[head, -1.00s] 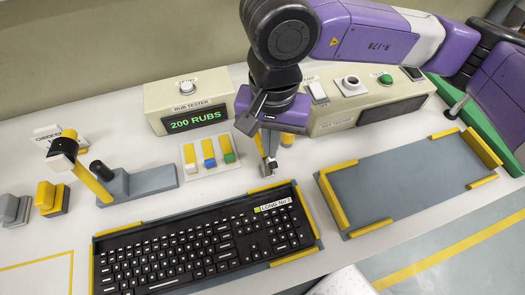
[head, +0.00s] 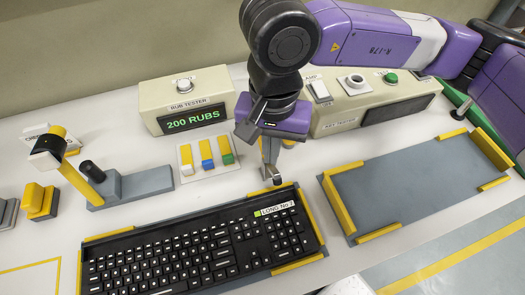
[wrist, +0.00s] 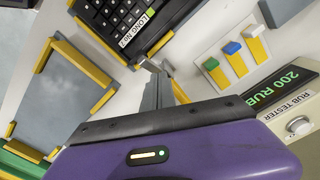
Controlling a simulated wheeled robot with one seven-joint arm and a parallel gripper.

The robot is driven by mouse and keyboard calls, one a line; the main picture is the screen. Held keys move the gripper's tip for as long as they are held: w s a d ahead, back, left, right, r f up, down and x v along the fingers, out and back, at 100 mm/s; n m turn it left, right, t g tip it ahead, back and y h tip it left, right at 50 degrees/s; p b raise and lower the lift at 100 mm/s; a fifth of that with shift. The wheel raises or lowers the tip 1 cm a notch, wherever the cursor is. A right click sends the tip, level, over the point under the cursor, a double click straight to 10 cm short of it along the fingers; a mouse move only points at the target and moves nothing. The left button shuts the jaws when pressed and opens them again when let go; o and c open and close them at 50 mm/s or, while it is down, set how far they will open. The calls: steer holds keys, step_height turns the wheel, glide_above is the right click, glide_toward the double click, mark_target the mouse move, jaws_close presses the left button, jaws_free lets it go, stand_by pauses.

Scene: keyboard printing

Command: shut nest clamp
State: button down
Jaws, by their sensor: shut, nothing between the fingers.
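The keyboard nest (head: 86,262) is a grey plate with yellow rails. A black keyboard (head: 200,252) with a white and green label lies in it; its labelled end also shows in the wrist view (wrist: 112,22). My gripper (head: 271,178) points down with shut, empty fingers at the nest's back edge, near the keyboard's label. In the wrist view the fingertips (wrist: 155,80) are beside a small metal piece (wrist: 148,65) at that edge. It may be the nest clamp; its position and any contact with my fingers are unclear.
A rub tester (head: 185,98) reading 200 RUBS and a key tester (head: 375,105) stand behind. Yellow-armed fixture (head: 75,175) stands left. Blue, white and green swatches (head: 207,155) lie behind the nest. An empty grey nest (head: 410,190) with yellow rails is to the right.

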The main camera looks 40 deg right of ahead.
mark_target(276, 173)
steer(key=shift+s+a+f+b, duration=0.15)
steer(key=shift+s+b, duration=0.3)
steer(key=shift+s, duration=0.05)
steer(key=shift+s+f, duration=0.1)
steer(key=shift+f, duration=0.05)
steer(key=shift+s+a+f+b, duration=0.25)
steer(key=shift+s+b, duration=0.15)
steer(key=shift+b, duration=0.45)
steer(key=shift+s+a+f+b, duration=0.1)
steer(key=shift+s+f+b, duration=0.4)
steer(key=shift+b, duration=0.5)
steer(key=shift+r+p, duration=1.6)
steer(key=shift+r, duration=2.45)
